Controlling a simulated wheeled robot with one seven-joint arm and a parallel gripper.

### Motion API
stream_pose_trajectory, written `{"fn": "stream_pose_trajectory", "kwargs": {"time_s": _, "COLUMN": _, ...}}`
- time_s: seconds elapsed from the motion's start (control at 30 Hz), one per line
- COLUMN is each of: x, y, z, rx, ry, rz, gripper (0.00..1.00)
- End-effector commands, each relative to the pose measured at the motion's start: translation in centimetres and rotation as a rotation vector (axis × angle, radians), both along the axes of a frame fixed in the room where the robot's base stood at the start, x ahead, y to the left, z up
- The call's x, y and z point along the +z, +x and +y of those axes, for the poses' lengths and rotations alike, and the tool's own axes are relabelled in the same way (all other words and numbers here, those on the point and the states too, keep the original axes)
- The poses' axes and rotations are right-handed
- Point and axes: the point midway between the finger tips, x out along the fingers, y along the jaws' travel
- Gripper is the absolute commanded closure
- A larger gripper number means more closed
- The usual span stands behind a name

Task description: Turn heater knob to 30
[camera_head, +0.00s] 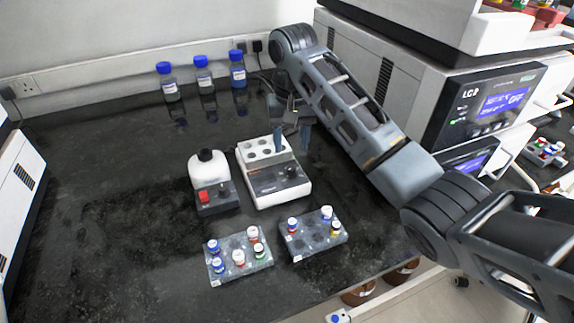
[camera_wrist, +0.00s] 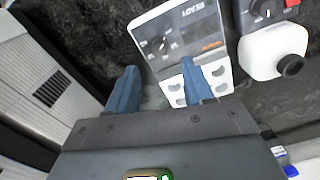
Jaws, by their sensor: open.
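The white heater (camera_head: 262,150) stands mid-bench, with a block of round wells at the back and a dark sloped control panel in front. Its small dark knob (camera_head: 291,172) is at the right of the panel; it also shows in the wrist view (camera_wrist: 158,46). The knob's setting is too small to read. My gripper (camera_head: 292,139) is open and empty, pointing down above the heater's back right, behind the knob. In the wrist view my gripper's two blue fingers (camera_wrist: 157,76) are spread apart, with one over the well block and the other beside the heater. Neither finger is seen touching the knob.
A white mixer with a red switch (camera_head: 206,198) stands close left of the heater. Two vial racks (camera_head: 239,268) (camera_head: 315,247) lie in front. Blue-capped bottles (camera_head: 203,75) stand at the back. A large LC8 instrument (camera_head: 440,75) is at the right.

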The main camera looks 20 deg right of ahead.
Motion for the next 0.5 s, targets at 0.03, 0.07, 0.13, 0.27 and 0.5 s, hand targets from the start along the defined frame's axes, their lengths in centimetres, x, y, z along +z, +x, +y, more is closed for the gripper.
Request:
{"fn": "stream_pose_trajectory", "kwargs": {"time_s": 0.03, "x": 0.0, "y": 0.1, "z": -0.2, "rx": -0.002, "ry": -0.005, "rz": 0.004, "gripper": 0.48}}
{"fn": "stream_pose_trajectory", "kwargs": {"time_s": 0.07, "x": -0.1, "y": 0.1, "z": -0.2, "rx": -0.003, "ry": -0.006, "rz": 0.007, "gripper": 0.48}}
{"fn": "stream_pose_trajectory", "kwargs": {"time_s": 0.13, "x": -0.3, "y": 0.0, "z": -0.2, "rx": -0.003, "ry": -0.007, "rz": 0.009, "gripper": 0.48}}
{"fn": "stream_pose_trajectory", "kwargs": {"time_s": 0.27, "x": -1.4, "y": 0.0, "z": -0.2, "rx": -0.003, "ry": -0.005, "rz": 0.008, "gripper": 0.48}}
{"fn": "stream_pose_trajectory", "kwargs": {"time_s": 0.5, "x": -4.8, "y": 0.0, "z": -0.2, "rx": -0.002, "ry": -0.005, "rz": 0.010, "gripper": 0.48}}
